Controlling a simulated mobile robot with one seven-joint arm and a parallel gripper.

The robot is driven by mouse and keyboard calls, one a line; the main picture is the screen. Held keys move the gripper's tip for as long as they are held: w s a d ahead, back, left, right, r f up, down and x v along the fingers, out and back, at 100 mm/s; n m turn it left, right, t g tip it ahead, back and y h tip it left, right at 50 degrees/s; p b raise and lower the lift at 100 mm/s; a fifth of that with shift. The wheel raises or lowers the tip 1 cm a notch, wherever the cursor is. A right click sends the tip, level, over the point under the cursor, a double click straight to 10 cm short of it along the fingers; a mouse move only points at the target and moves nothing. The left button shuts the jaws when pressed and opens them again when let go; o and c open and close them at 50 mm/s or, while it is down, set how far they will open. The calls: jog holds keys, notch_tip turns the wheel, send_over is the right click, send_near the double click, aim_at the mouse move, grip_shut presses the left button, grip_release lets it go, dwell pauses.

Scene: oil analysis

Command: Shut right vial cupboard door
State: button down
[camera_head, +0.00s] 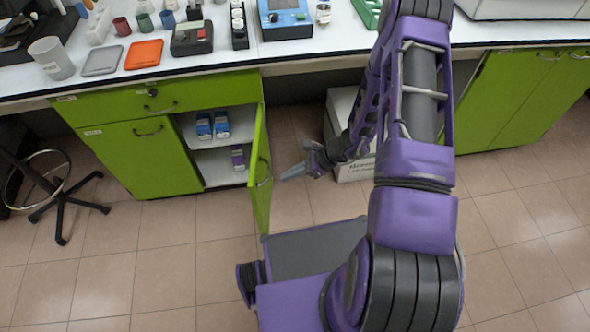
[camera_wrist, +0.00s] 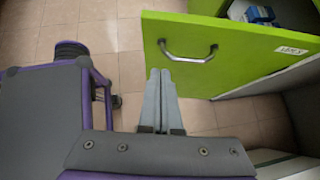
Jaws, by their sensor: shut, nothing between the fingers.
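The right vial cupboard door (camera_head: 261,170) is green and stands wide open, swung out toward my base. Its inner shelves (camera_head: 222,166) show, with blue boxes (camera_head: 212,125) on the upper one and a purple box (camera_head: 238,158) on the lower. My gripper (camera_head: 283,178) is to the right of the door, on its outer, handle side, and is shut and empty. In the wrist view the door (camera_wrist: 240,55) fills the upper right, with its metal handle (camera_wrist: 188,52) just above the fingertips of my gripper (camera_wrist: 160,74). I cannot tell whether the fingertips touch the door.
The left door (camera_head: 138,158) is shut, under a closed drawer (camera_head: 160,97). A white box (camera_head: 352,172) stands on the floor under the bench, behind my gripper. A stool (camera_head: 62,195) stands at left. Tiled floor (camera_head: 165,255) is clear in front of the cupboard.

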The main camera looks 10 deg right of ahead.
aim_at(256, 184)
jog(key=a+f, duration=0.1)
jog(key=a, duration=0.1)
jog(key=w+a+f, duration=0.1)
jog(key=a, duration=0.1)
jog(key=a+f, duration=0.1)
jog(key=a, duration=0.1)
jog(key=shift+w+a, duration=0.1)
jog(key=shift+w, duration=0.1)
jog(key=shift+w+a, duration=0.1)
jog(key=shift+a, duration=0.35)
jog(key=shift+a, duration=0.1)
